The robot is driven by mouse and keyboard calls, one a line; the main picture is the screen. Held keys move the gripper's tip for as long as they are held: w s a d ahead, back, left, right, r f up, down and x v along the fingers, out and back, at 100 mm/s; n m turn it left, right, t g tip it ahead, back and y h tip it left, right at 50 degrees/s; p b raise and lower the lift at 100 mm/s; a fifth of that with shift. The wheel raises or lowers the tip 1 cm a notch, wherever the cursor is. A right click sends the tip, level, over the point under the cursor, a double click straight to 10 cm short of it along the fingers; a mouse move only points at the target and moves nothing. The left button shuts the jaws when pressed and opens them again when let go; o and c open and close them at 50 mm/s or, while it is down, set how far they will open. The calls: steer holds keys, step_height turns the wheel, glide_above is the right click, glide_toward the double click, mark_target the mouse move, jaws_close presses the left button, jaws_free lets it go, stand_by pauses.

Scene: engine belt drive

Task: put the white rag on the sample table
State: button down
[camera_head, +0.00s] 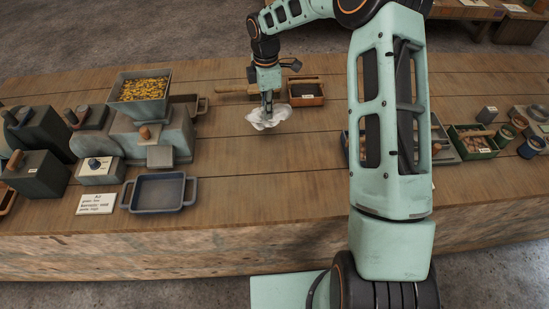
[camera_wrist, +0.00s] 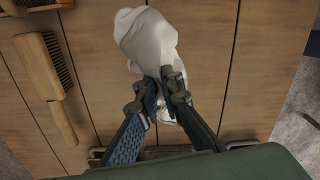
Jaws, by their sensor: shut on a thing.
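The white rag (camera_head: 268,118) is crumpled and hangs at my gripper (camera_head: 267,101), over the middle of the long wooden table (camera_head: 270,180) in the head view. In the wrist view the rag (camera_wrist: 150,45) bulges out beyond the fingertips, and my gripper (camera_wrist: 168,88) is shut on it. I cannot tell whether the rag's underside touches the tabletop. No label in view clearly marks which table is the sample table.
A wooden brush (camera_wrist: 50,80) lies left of the rag in the wrist view. A small orange-brown tray (camera_head: 306,93) stands right of my gripper. A hopper of yellow grains (camera_head: 143,88) and a blue-grey pan (camera_head: 158,192) are at left. Bare wood lies in front. Another table (camera_head: 470,10) stands behind.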

steer(key=s+f, duration=0.1)
steer(key=s, duration=0.1)
steer(key=s+d+f, duration=0.1)
steer(key=s+f, duration=0.1)
steer(key=s, duration=0.1)
steer(key=s+f, duration=0.1)
steer(key=s, duration=0.1)
steer(key=shift+s+d+f, duration=0.15)
steer(key=shift+s+d, duration=0.1)
steer(key=shift+s, duration=0.05)
steer(key=s+f, duration=0.1)
steer(key=s, duration=0.1)
steer(key=s+f, duration=0.2)
steer(key=s+d+f, duration=0.1)
steer(key=s+f, duration=0.1)
steer(key=s, duration=0.1)
steer(key=c, duration=1.8)
jaws_free()
steer(key=shift+o, duration=0.2)
steer(key=shift+r, duration=0.1)
